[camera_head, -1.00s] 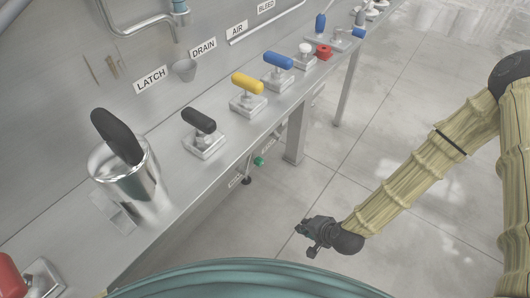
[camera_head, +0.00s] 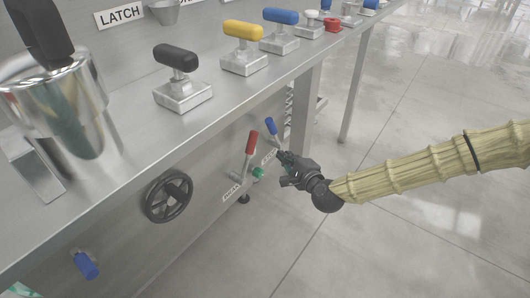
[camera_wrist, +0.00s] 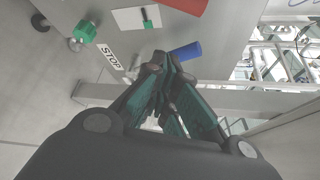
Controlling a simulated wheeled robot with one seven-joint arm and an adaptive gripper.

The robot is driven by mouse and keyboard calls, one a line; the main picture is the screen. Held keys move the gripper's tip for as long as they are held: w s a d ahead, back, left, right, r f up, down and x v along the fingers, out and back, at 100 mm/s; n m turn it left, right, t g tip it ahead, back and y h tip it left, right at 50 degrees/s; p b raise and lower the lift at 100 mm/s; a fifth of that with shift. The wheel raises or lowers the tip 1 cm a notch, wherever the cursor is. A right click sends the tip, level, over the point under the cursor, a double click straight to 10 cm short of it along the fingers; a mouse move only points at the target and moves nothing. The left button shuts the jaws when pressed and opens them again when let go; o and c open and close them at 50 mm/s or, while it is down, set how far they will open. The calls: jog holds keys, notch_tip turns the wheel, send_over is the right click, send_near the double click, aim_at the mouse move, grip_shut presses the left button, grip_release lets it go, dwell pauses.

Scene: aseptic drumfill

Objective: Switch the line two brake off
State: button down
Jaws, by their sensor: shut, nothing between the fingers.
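No label reading "line two brake" is legible, so I cannot tell which control it is. On the bench's front panel, a red-handled lever (camera_head: 251,142) stands upright, with a small label (camera_head: 231,192) too blurred to read. A blue-handled lever (camera_head: 270,126) is right of it, near another small label. My gripper (camera_head: 281,160) is shut and empty, in front of the panel just below the blue handle; contact is unclear. In the wrist view, the shut fingers (camera_wrist: 163,77) are near the blue handle (camera_wrist: 185,51), with the red handle (camera_wrist: 187,4) above and a "STOP" label (camera_wrist: 107,54) left.
A black handwheel (camera_head: 168,196) and a blue handle (camera_head: 86,265) are further left on the panel. Black (camera_head: 176,57), yellow (camera_head: 242,30) and blue (camera_head: 281,17) T-handles stand on the bench top. Floor at right is clear.

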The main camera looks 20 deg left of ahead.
jog(key=shift+r, duration=0.15)
jog(key=shift+w+a, duration=0.1)
jog(key=w+a+b, duration=0.4)
jog(key=a+b, duration=0.1)
jog(key=a, duration=0.3)
jog(key=shift+a+f, duration=0.2)
jog(key=shift+f, duration=0.1)
dwell(0.6)
